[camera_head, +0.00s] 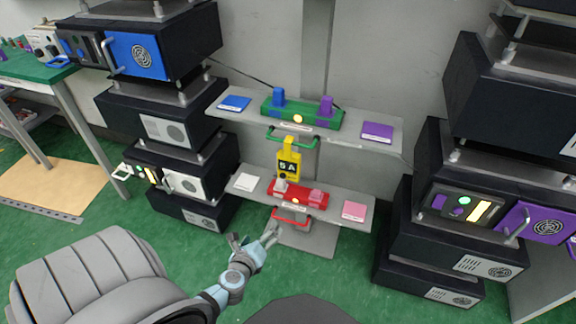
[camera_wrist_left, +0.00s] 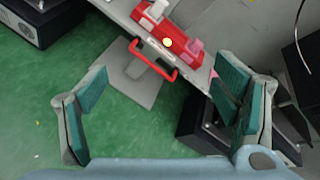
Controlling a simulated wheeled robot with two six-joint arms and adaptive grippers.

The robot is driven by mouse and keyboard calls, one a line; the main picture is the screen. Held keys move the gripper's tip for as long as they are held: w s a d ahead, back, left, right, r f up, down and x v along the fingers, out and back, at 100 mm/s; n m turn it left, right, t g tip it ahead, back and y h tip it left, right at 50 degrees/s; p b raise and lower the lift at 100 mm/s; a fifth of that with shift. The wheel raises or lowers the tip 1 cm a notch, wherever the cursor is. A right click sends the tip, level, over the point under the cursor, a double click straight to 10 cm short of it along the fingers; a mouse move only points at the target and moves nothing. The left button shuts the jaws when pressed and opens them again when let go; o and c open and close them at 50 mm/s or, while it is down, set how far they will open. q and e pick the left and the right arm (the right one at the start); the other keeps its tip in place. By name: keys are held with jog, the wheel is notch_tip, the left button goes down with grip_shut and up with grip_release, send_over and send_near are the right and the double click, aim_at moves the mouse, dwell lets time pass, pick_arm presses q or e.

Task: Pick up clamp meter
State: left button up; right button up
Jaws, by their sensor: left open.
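The clamp meter (camera_head: 289,165) is yellow with a dark display reading "5A". In the head view it stands upright at the middle of the shelf stand, below the green fixture and just behind the red fixture. Its lower end is partly hidden there. I cannot make it out in the left wrist view. My left gripper (camera_head: 253,239) is open and empty, low in front of the stand and apart from the meter. In the left wrist view its fingers (camera_wrist_left: 162,112) are spread wide, with green floor and part of the stand between them. My right gripper is not in view.
The red lever fixture (camera_head: 300,194) with its red handle (camera_head: 291,217) sits on the lower shelf. The green fixture (camera_head: 302,115) sits on the upper shelf (camera_head: 365,144). Dark equipment stacks stand left (camera_head: 185,150) and right (camera_head: 430,245). Green floor is open in front.

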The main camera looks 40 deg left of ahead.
aim_at(288, 166)
pick_arm(q)
jog(key=w+r+m+t+b, duration=0.2)
jog(key=w+r+m+t, duration=0.45)
jog(key=r, duration=0.65)
jog(key=w, duration=0.2)
jog(key=w+a+m+g, duration=0.1)
jog(key=w, duration=0.1)
jog(key=w+a+m, duration=0.1)
jog(key=w, duration=0.2)
jog(key=shift+w+f+y, duration=0.1)
jog(key=shift+f+y, duration=0.1)
jog(key=shift+y, duration=0.2)
jog(key=x, duration=0.1)
jog(key=b+x, duration=0.1)
jog(key=x, duration=0.1)
jog(key=b+x, duration=0.1)
jog(key=x, duration=0.1)
jog(key=shift+a+f, duration=0.3)
jog(key=shift+f, duration=0.05)
jog(key=shift+w, duration=0.15)
jog(key=shift+r, duration=0.15)
jog(key=shift+c, duration=0.8)
jog(key=c, duration=1.2)
jog(key=shift+c, duration=0.2)
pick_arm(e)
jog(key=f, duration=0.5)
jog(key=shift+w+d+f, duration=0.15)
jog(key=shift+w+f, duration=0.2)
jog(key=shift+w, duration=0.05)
